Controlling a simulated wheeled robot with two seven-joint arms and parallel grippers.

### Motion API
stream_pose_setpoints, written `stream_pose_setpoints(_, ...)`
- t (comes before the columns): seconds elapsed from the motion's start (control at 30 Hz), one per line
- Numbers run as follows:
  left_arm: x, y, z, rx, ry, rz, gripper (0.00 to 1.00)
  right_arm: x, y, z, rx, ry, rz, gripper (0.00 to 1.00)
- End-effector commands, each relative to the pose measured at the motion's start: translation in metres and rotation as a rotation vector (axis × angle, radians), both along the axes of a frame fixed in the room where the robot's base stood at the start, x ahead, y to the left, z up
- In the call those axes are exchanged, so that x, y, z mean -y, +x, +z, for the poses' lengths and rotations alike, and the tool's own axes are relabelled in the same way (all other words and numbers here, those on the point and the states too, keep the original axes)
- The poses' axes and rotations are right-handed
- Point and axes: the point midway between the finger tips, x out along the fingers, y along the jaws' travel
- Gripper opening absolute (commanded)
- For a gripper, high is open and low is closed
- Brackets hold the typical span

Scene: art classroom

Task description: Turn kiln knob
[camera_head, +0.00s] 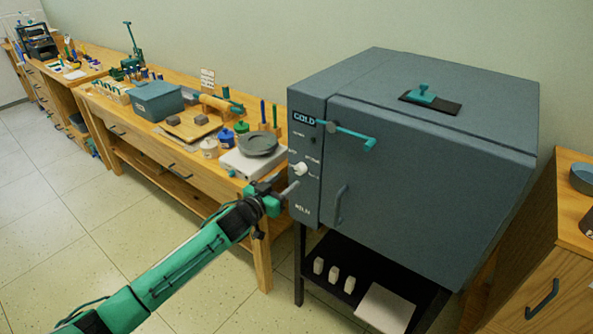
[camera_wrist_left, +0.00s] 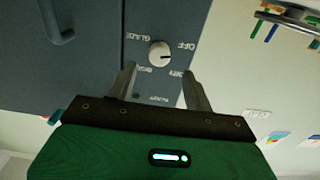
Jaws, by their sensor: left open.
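The kiln (camera_head: 430,160) is a large grey-blue box with a front door and a control panel on its left strip. The white round kiln knob (camera_head: 300,168) sits on that panel, with printed labels around it. In the left wrist view the knob (camera_wrist_left: 160,54) lies just beyond the fingertips, and "OFF" and "GLAZE" can be read upside down. My left gripper (camera_head: 293,188) is in front of the panel, just below the knob. In the left wrist view its two fingers (camera_wrist_left: 158,80) are open, with the knob ahead of the gap and apart from them. My right gripper does not show.
A teal door latch (camera_head: 345,132) and a grey door handle (camera_head: 340,205) stick out right of the knob. The workbench (camera_head: 150,132) at left holds a grey box (camera_head: 157,101), jars and a pottery wheel (camera_head: 257,143). White blocks (camera_head: 334,274) stand on the shelf under the kiln.

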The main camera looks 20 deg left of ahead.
Motion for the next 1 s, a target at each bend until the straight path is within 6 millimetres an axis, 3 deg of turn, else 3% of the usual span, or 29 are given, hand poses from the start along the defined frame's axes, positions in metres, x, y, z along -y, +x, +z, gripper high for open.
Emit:
stream_pose_setpoints(0.2, 0.013, 0.035, 0.002, 0.002, 0.002, 0.000, 0.52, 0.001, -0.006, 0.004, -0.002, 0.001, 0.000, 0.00)
stream_pose_setpoints(0.4, 0.020, 0.055, 0.001, 0.001, 0.000, -0.001, 0.52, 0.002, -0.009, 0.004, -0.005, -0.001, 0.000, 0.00)
stream_pose_setpoints(0.8, 0.023, 0.061, 0.000, 0.001, 0.001, -0.001, 0.52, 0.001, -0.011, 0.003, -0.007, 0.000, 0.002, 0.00)
stream_pose_setpoints(0.87, 0.023, 0.061, 0.000, 0.001, 0.001, -0.001, 0.44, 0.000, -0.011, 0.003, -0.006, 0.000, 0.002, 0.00)
stream_pose_setpoints(1.0, 0.022, 0.061, 0.000, 0.000, 0.001, -0.001, 0.16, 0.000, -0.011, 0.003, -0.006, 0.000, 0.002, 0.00)
